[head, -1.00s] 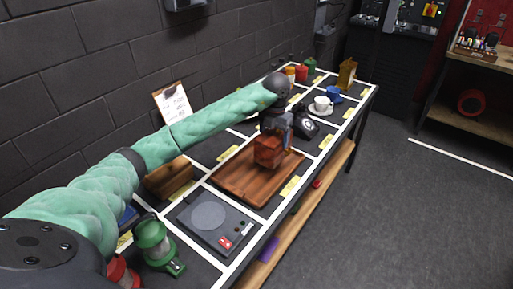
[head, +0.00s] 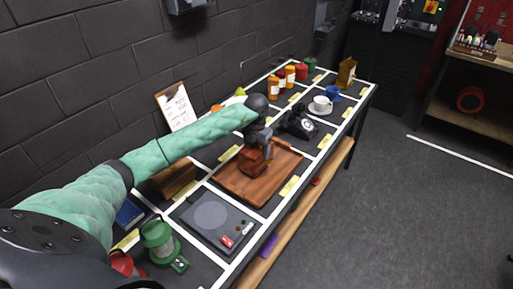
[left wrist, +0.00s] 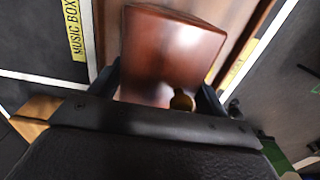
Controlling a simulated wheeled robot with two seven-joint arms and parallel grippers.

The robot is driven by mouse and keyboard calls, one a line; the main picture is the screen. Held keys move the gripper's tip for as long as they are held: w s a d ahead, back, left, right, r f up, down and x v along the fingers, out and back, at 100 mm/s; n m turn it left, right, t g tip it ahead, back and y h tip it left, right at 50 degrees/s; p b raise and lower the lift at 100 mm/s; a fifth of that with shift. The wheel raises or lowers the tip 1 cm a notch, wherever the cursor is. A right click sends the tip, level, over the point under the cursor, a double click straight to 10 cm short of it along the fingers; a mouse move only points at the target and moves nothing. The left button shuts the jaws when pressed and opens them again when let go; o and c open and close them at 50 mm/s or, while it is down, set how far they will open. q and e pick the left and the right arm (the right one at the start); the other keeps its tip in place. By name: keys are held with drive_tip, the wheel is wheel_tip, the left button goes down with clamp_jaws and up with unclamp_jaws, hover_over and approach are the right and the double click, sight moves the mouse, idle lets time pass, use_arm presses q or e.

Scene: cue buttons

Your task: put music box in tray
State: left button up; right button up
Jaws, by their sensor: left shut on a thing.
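The music box (head: 250,164) is a small reddish-brown wooden box. It is over the left-hand part of the wooden tray (head: 283,172), which lies flat on the table. I cannot tell whether it touches the tray floor. My left gripper (head: 256,151) is shut on it from above. In the left wrist view the music box (left wrist: 168,50) sits between the fingers (left wrist: 160,88), with a round brass knob at its near edge. The tray (left wrist: 238,20) shows behind it. My right gripper is not in view.
A dark scale (head: 210,217) and a green lantern (head: 160,243) stand nearer than the tray. A brown wooden item (head: 172,178) is to its left. A black telephone (head: 298,123) and a white cup (head: 321,104) stand beyond. A clipboard (head: 176,106) leans on the wall.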

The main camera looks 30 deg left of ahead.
use_arm(q)
drive_tip(key=shift+f, duration=0.45)
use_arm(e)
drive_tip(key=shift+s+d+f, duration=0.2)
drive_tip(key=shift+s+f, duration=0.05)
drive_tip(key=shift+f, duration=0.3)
use_arm(q)
drive_tip(key=shift+f, duration=0.1)
drive_tip(key=o, duration=2)
drive_tip(key=shift+o, duration=0.2)
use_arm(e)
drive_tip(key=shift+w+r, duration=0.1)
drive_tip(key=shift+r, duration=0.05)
